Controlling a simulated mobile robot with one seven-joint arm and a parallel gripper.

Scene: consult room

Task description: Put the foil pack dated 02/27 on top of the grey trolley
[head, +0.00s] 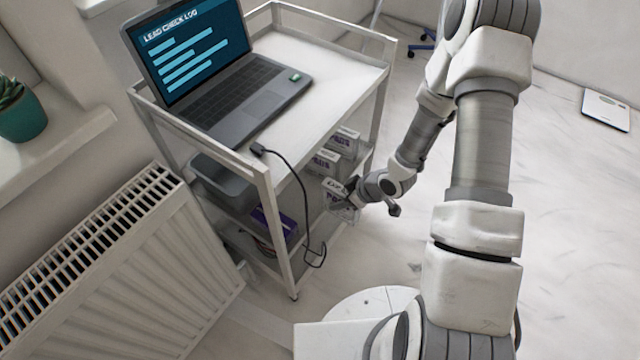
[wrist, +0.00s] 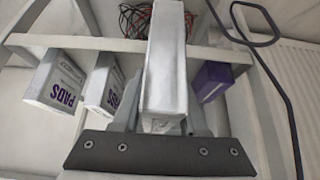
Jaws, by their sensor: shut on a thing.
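The grey trolley (head: 330,70) stands left of my arm, with open shelves below its top. In the wrist view this pack (wrist: 165,75) rises pale and narrow from between the fingers (wrist: 160,125). I cannot read any date on it, and I cannot tell whether it is the foil pack. Its base is hidden in the head view.
An open laptop (head: 245,90) covers much of the trolley top; its right and back parts are bare. A black cable (head: 298,170) hangs down the front. White PADS boxes (wrist: 57,85) and a purple box (wrist: 212,80) are on the shelves. A radiator (head: 110,270) stands left.

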